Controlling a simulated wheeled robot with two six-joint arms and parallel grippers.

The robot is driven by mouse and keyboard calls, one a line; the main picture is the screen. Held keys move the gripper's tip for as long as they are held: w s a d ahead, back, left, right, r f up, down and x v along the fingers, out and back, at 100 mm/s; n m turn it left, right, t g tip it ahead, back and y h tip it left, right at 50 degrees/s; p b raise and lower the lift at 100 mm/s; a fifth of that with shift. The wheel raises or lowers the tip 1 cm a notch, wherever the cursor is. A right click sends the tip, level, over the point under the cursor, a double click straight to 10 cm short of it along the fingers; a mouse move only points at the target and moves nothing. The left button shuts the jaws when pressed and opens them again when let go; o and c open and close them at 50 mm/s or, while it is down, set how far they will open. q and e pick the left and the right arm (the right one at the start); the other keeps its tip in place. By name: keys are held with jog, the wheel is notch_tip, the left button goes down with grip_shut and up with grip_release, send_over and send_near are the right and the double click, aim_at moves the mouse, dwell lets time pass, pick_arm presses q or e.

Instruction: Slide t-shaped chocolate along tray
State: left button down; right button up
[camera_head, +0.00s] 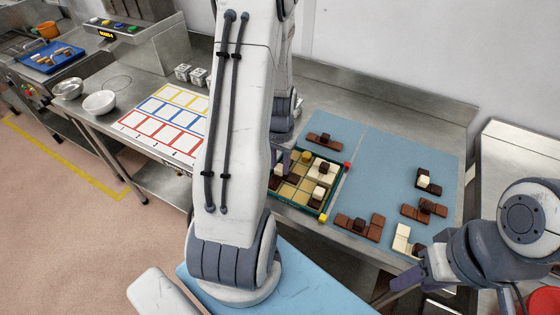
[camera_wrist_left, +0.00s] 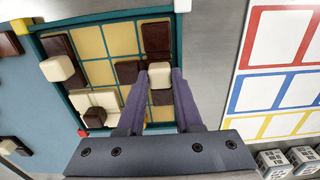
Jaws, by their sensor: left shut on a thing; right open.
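The tray (camera_head: 318,206) is a dark green frame with a tan gridded floor; it also fills the upper left of the left wrist view (camera_wrist_left: 74,26). A dark T-shaped chocolate (camera_wrist_left: 155,38) lies in it, with a pale cube knob (camera_wrist_left: 158,70) near its middle. My left gripper (camera_wrist_left: 159,78) is shut on that knob, its purple fingers on either side. In the head view my left arm hides most of this piece. My right gripper (camera_head: 398,278) is open and empty at the lower right, apart from the tray.
The tray also holds a white piece with a dark knob (camera_wrist_left: 92,108) and a dark piece with a pale knob (camera_wrist_left: 60,68). Several brown and white pieces, including a brown one (camera_head: 360,226), lie on the blue mat (camera_head: 385,160). Coloured-frame cards (camera_head: 170,118) lie left.

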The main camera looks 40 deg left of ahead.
aim_at(281, 167)
pick_arm(q)
jog(key=shift+d, duration=0.1)
jog(key=c, duration=0.5)
grip_release()
notch_tip(281, 167, up, 10)
jog(key=shift+r+b, duration=0.25)
jog(key=shift+b, duration=0.15)
jog(key=s+d+r+m, duration=0.1)
jog(key=d+r+m, duration=0.1)
jog(key=d, duration=0.7)
jog(key=s+d+r+m, duration=0.1)
jog(key=d+r+m, duration=0.15)
jog(key=d, duration=0.65)
jog(key=s+d+r+m+h, duration=0.1)
jog(key=s+d+m, duration=0.4)
jog(key=s+d, duration=0.6)
jog(key=shift+s+d+r, duration=0.35)
jog(key=shift+s, duration=0.55)
